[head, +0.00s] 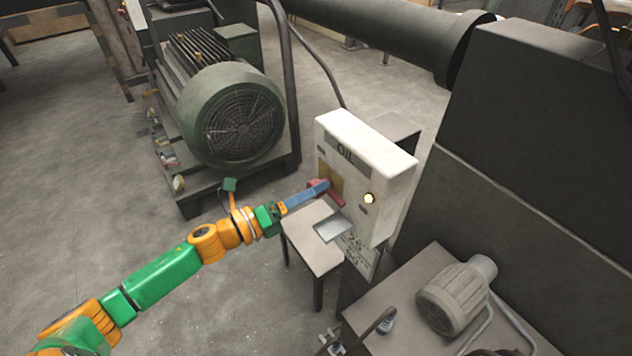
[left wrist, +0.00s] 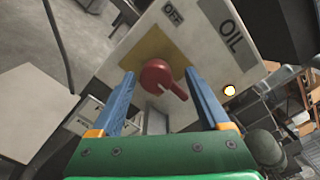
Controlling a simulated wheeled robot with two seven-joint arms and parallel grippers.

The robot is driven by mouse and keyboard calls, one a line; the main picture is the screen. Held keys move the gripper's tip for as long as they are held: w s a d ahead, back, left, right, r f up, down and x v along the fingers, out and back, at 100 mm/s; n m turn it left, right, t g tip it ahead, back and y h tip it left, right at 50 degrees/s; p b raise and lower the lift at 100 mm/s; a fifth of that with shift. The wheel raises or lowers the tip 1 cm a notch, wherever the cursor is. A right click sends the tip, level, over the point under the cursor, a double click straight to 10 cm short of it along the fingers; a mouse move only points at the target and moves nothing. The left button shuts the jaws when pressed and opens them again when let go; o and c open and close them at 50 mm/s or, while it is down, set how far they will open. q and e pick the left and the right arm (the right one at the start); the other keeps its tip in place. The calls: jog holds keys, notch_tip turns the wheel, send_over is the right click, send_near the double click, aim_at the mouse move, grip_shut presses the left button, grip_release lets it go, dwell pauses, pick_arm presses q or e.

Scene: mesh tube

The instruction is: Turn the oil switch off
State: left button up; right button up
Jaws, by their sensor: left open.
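The white control box (head: 340,128) has the word OIL on its upper front and also shows in the left wrist view (left wrist: 262,62). Its red switch (left wrist: 155,74) is a round knob with a short lever on a yellow plate (left wrist: 150,46). In the left wrist view the lever points down and right, away from the OFF label (left wrist: 173,14). My left gripper (head: 326,186) is at the box front. Its blue fingers are open, one on either side of the switch; contact cannot be told. In the head view the gripper partly hides the switch. My right gripper is not in view.
A lit yellow lamp (head: 369,198) is on the box front. A small table (head: 312,240) stands below the box. A green motor (head: 235,115) is behind left; a grey motor (head: 452,300) sits on a bench at right. Open floor lies at left.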

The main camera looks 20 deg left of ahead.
pick_arm(q)
jog(key=shift+w+d+f, duration=0.1)
jog(key=shift+w+d, duration=0.1)
jog(key=shift+w, duration=0.3)
jog(key=shift+w+d+f, duration=0.1)
jog(key=shift+w+d, duration=0.1)
jog(key=shift+w, duration=0.3)
jog(key=shift+s, duration=0.1)
jog(key=shift+r, duration=0.1)
grip_shut()
